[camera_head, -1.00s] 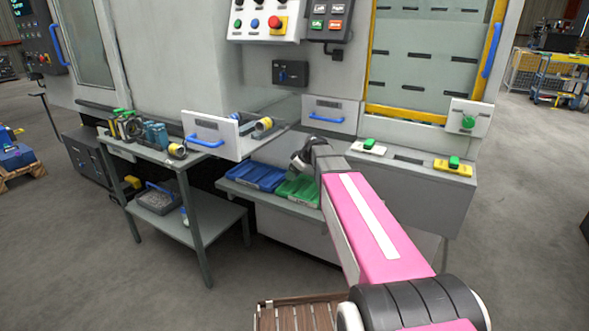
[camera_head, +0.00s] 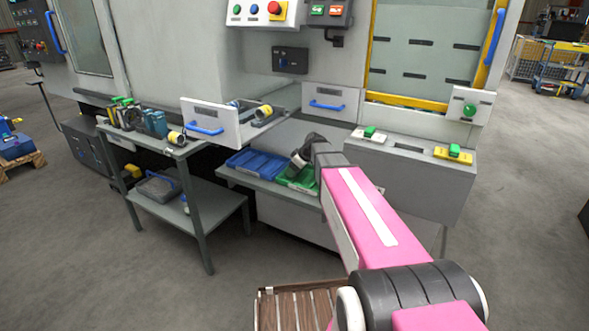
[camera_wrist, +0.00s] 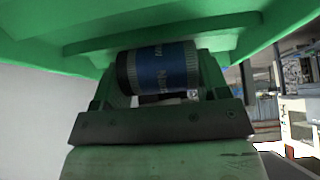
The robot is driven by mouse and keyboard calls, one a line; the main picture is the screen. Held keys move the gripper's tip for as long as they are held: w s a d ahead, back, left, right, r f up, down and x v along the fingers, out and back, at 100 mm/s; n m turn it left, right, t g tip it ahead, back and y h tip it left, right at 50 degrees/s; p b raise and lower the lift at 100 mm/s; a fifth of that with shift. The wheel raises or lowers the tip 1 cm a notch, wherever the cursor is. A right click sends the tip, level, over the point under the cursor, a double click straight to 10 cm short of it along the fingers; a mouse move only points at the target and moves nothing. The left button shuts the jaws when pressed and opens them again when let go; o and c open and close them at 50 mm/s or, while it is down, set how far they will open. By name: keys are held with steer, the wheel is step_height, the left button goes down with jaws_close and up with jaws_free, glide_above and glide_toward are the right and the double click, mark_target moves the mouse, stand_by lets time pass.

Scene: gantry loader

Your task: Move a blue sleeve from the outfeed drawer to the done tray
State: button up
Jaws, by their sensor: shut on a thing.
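My gripper (camera_wrist: 157,80) is shut on a blue sleeve (camera_wrist: 160,68), a blue band with dark ribbed ends lying crosswise between the fingers in the wrist view. A green tray (camera_wrist: 60,35) fills the top of that view, close to the sleeve; I cannot tell whether they touch. In the head view my gripper (camera_head: 299,158) is over the green tray (camera_head: 298,180) on the low shelf, and the sleeve is hidden. The outfeed drawer (camera_head: 210,122) looks to be the open one at left, with pieces inside, one yellow-ringed (camera_head: 263,111).
A blue tray (camera_head: 255,164) sits left of the green tray. A grey table (camera_head: 165,145) with several parts stands at left. A closed drawer (camera_head: 330,102) and a ledge with green buttons (camera_head: 410,150) are behind and right of my arm.

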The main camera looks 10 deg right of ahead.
steer(key=o, duration=1.1)
steer(key=shift+o, duration=0.2)
steer(key=v, duration=1)
steer(key=shift+s+r, duration=0.2)
steer(key=shift+r, duration=0.15)
steer(key=shift+d, duration=0.1)
